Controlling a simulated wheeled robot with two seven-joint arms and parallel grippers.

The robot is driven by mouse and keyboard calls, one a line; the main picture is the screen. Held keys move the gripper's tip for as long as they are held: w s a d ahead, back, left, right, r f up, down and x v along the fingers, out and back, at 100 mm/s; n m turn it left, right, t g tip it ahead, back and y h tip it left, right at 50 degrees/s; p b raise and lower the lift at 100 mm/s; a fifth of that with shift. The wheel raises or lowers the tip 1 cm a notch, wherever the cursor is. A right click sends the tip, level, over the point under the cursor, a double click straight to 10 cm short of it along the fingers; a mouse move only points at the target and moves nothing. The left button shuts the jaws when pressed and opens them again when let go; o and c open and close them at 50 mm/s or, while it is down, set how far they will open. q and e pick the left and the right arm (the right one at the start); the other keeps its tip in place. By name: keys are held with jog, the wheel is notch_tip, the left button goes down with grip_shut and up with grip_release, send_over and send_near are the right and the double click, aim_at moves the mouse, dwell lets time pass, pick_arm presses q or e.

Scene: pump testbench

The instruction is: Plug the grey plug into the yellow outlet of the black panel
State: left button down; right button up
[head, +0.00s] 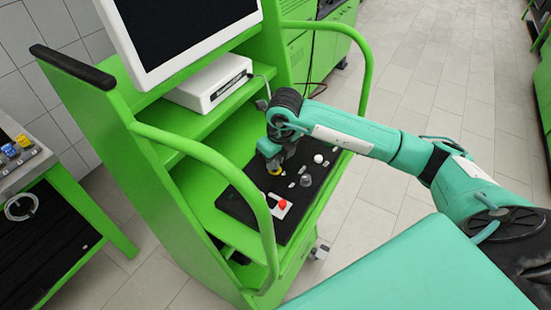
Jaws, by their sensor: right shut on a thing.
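The black panel (238,204) lies on the lower shelf of the green bench. The yellow outlet (274,171) shows as a small yellow patch on the panel. My right gripper (273,160) points down right over the yellow outlet. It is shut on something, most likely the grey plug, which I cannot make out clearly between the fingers. I cannot tell whether the plug touches the outlet, because the gripper hides the spot. My left gripper is not in view.
A red button (283,204) on a white plate, a grey knob (307,180) and a white knob (318,158) sit on the panel near my gripper. Green handrails (268,235) curve in front of the bench. A white box (209,84) and a monitor (180,30) stand above.

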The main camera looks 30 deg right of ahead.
jog(key=shift+f+b, duration=0.55)
jog(key=shift+f, duration=0.1)
jog(key=o, duration=1.3)
jog(key=shift+r, duration=0.15)
jog(key=shift+r+p, duration=1.95)
jog(key=shift+r, duration=1.95)
jog(key=shift+d, duration=0.1)
